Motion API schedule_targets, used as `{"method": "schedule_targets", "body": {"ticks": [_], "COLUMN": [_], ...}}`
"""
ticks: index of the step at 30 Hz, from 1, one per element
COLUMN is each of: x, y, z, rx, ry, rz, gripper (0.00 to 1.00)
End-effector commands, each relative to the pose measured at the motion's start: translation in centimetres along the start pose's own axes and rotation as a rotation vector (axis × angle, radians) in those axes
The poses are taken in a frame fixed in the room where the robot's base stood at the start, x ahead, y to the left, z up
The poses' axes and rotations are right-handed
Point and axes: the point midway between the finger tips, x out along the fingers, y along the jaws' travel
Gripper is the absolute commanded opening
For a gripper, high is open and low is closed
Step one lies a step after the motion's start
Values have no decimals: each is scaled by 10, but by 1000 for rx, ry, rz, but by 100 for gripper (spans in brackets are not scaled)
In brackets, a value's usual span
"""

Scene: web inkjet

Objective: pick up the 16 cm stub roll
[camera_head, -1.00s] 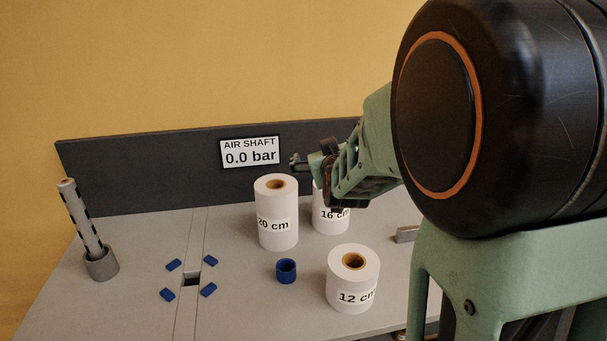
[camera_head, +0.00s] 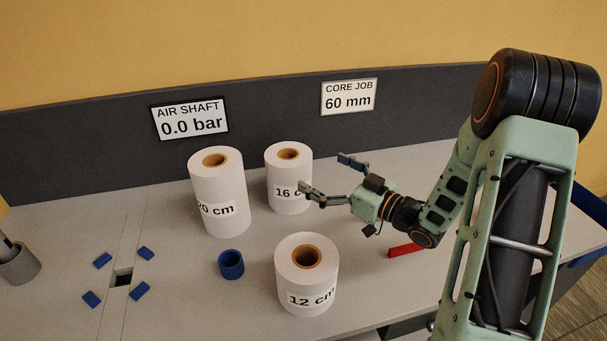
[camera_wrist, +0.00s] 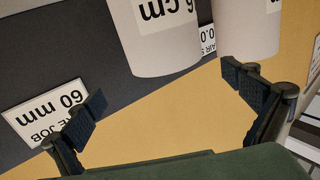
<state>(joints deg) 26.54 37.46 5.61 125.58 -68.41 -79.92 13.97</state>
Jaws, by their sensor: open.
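The 16 cm stub roll (camera_head: 284,170) is a white upright cylinder with a brown core, standing at the back of the grey table. My gripper (camera_head: 325,174) is open and empty to its right, fingers pointing left toward it. One fingertip overlaps the right edge of its label in the head view; I cannot tell whether they touch. In the wrist view the picture is upside down: the 16 cm roll (camera_wrist: 155,45) shows beyond the open fingers of my gripper (camera_wrist: 163,87), with part of its label visible.
The 20 cm roll (camera_head: 218,190) stands left of the 16 cm roll, the 12 cm roll (camera_head: 307,275) in front. A blue ring (camera_head: 231,265) sits between them. A dark back panel (camera_head: 270,110) carries two signs. A red block (camera_head: 405,250) lies below my wrist.

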Motion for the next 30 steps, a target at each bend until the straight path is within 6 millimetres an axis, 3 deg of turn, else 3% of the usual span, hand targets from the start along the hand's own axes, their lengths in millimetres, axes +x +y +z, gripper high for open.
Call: {"method": "schedule_targets", "body": {"ticks": [9,17,26,30], "x": [42,60,101,106], "y": [-5,-6,-10,-9], "z": [0,-1,-2,-2], "rx": [12,11,10,10], "ry": [8,8,7,7], "rz": [-18,-16,-15,-12], "gripper": [100,100,100,100]}}
